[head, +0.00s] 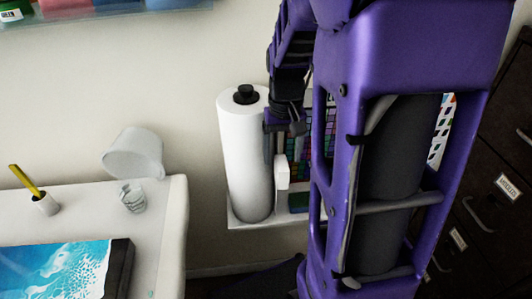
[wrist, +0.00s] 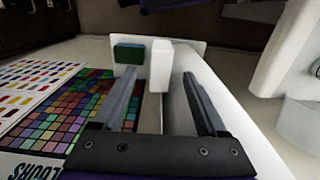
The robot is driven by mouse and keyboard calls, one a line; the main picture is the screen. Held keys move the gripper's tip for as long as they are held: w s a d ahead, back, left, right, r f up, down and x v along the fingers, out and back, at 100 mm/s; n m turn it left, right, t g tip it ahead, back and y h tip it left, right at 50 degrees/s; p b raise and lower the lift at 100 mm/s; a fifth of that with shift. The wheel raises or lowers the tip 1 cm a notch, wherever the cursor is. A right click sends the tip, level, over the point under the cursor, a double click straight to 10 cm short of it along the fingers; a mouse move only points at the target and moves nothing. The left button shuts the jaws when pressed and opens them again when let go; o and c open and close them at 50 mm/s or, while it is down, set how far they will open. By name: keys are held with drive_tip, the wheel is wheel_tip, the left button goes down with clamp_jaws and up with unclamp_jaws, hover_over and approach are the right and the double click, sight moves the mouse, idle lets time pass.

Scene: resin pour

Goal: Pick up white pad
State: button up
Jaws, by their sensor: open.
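A small white pad (head: 282,172) stands upright on the white shelf, just right of the paper towel roll in the head view. In the wrist view, the white pad (wrist: 160,64) shows between the tips of the two fingers. My gripper (wrist: 158,76) is open and empty, with a finger to the left and a finger to the right of the pad in the picture. I cannot tell how far the fingertips are from it. In the head view my arm hides part of the shelf.
A paper towel roll (head: 243,155) stands close left of the pad. A dark green block (wrist: 129,53) lies left of the pad in the wrist view. Colour charts (wrist: 75,105) lie to the left. A worktable (head: 160,200) with a cup stands further left.

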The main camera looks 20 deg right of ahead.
sight(282, 163)
wheel_tip(282, 163, down, 6)
drive_tip(key=b, duration=0.4)
drive_tip(key=shift+r+b, duration=0.1)
drive_tip(key=shift+b, duration=0.2)
drive_tip(key=shift+r, duration=0.1)
clamp_jaws()
